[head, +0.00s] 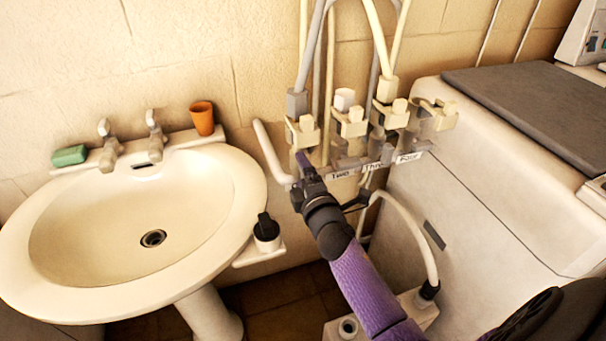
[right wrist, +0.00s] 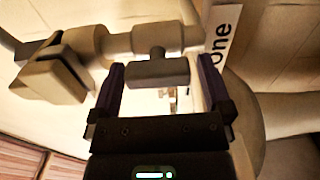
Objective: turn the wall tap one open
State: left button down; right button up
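Wall tap one (head: 301,132) is the leftmost cream tap in the row on the wall, under a grey hose. Its lower part is hidden behind my right gripper (head: 301,160), which comes up from below. In the right wrist view, the label "One" (right wrist: 224,42) shows beside the pale pipe. A grey crossbar handle (right wrist: 157,72) on a short stem lies between the two fingers of my right gripper (right wrist: 162,88). The fingers are apart, one at each end of the bar, with little gap; contact is unclear. My left gripper is not in view.
More taps, including one (head: 350,122), stand close on the right, with labels Two, Three and Four. Hoses (head: 378,40) rise above them. A washbasin (head: 60,275) with an orange cup (head: 202,118) is left; a cream machine (head: 470,200) is right.

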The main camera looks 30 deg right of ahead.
jog(key=shift+s+a, duration=0.1)
jog(key=shift+s, duration=0.25)
jog(key=p+v, duration=0.1)
jog(key=v, duration=0.8)
jog(key=shift+s, duration=0.15)
